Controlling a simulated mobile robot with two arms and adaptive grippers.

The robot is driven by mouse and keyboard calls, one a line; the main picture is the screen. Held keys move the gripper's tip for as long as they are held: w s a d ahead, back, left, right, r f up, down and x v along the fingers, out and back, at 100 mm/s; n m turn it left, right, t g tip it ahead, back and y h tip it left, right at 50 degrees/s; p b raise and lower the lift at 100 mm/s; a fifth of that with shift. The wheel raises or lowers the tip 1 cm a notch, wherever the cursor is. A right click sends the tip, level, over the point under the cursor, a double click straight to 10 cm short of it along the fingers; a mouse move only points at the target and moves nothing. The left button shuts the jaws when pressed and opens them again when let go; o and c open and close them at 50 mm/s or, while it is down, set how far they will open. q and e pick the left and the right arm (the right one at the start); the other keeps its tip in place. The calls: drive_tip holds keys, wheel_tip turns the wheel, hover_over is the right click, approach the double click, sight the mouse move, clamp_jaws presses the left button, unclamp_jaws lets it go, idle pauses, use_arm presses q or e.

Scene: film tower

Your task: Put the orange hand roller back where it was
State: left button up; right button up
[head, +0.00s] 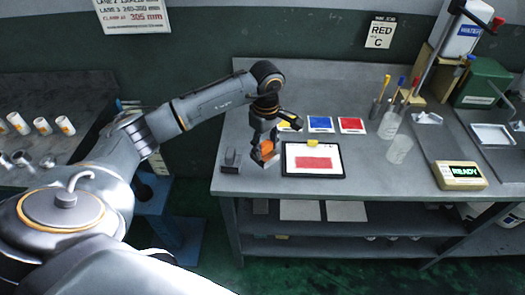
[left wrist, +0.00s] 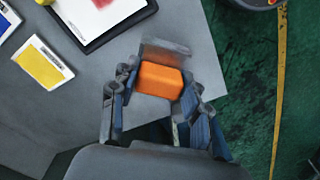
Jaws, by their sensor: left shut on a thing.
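The orange hand roller (head: 267,148) is between the fingers of my left gripper (head: 264,154), above the front left part of the grey workbench (head: 390,180). In the left wrist view my left gripper (left wrist: 157,98) is shut on the roller's orange block (left wrist: 160,80), with a grey part (left wrist: 165,48) beyond it. A small dark grey stand (head: 231,161) is on the bench just left of the gripper. I cannot tell whether the roller touches the bench. My right gripper is not in view.
A black-edged tray (head: 330,176) with a red patch on white lies close to the gripper's right. Blue (head: 320,124), red (head: 351,125) and yellow (left wrist: 42,62) cards lie behind. Brushes, a beaker (head: 399,150) and a READY box (head: 459,176) stand farther right.

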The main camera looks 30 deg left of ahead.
sight(263, 155)
use_arm(q)
drive_tip(key=f+p, duration=0.1)
drive_tip(key=f, duration=0.1)
drive_tip(key=a+f+p, duration=0.1)
drive_tip(key=shift+s+f, duration=0.15)
drive_tip(key=shift+f, duration=0.35)
drive_tip(key=shift+f, duration=0.15)
drive_tip(key=o, duration=1.1)
drive_tip(key=shift+d, duration=0.1)
